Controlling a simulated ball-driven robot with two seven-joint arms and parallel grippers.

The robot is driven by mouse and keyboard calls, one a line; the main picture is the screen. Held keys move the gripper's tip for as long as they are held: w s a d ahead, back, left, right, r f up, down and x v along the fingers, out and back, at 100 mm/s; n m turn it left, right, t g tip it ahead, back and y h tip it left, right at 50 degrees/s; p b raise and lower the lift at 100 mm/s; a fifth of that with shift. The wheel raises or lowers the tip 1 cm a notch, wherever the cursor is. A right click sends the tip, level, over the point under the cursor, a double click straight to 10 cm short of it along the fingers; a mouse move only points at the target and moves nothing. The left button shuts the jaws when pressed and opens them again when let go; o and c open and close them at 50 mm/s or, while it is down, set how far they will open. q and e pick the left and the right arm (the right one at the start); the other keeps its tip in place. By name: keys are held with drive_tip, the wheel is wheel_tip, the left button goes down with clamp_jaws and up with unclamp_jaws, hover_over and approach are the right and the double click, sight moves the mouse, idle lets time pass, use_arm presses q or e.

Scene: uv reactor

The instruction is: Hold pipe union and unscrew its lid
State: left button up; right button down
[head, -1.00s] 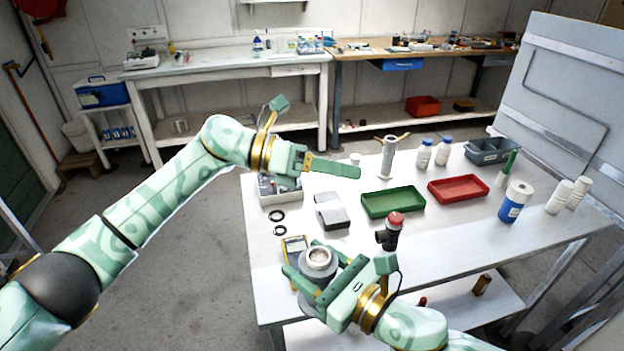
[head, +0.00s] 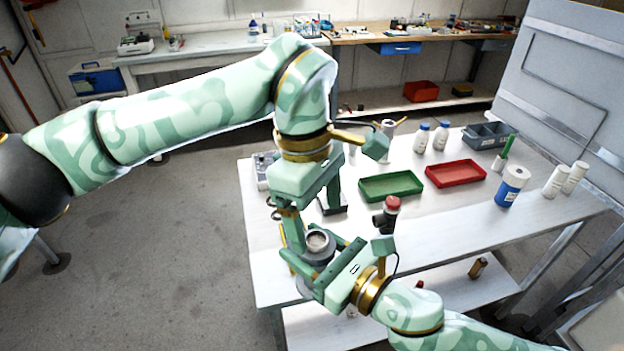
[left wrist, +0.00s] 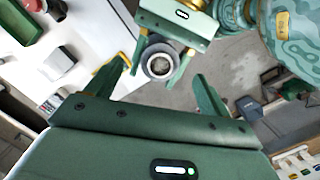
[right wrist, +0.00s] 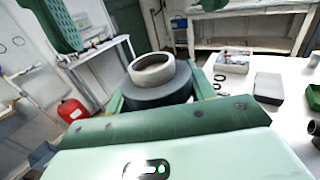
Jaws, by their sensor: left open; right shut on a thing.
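The pipe union (right wrist: 156,97) is a dark grey round body with a paler, ring-shaped lid (right wrist: 153,76) on top, open in the middle. It is upright in my right gripper (head: 318,252), which is shut on the body near the table's front left corner. The union shows in the head view (head: 317,241) between the two grippers. My left gripper (head: 314,216) is open and points down above the union. In the left wrist view the union (left wrist: 159,62) lies between and beyond the left fingers (left wrist: 160,85), apart from them.
On the table are a red-capped dark fitting (head: 386,215), a green tray (head: 391,186), a red tray (head: 456,174) and a blue-labelled bottle (head: 511,187). The left arm hides part of the table's left side. A grey panel (head: 560,80) stands at the right.

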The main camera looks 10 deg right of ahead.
sight(321, 238)
use_arm(q)
drive_tip(key=f, duration=0.4)
drive_tip(key=shift+s+d, duration=0.2)
drive_tip(key=shift+d, duration=0.05)
drive_tip(key=c, duration=1.2)
drive_tip(key=shift+o, duration=0.2)
drive_tip(key=shift+w+r+n, duration=0.1)
drive_tip(key=shift+w+n, duration=0.1)
drive_tip(key=shift+n, duration=1.5)
drive_tip(key=o, duration=1.1)
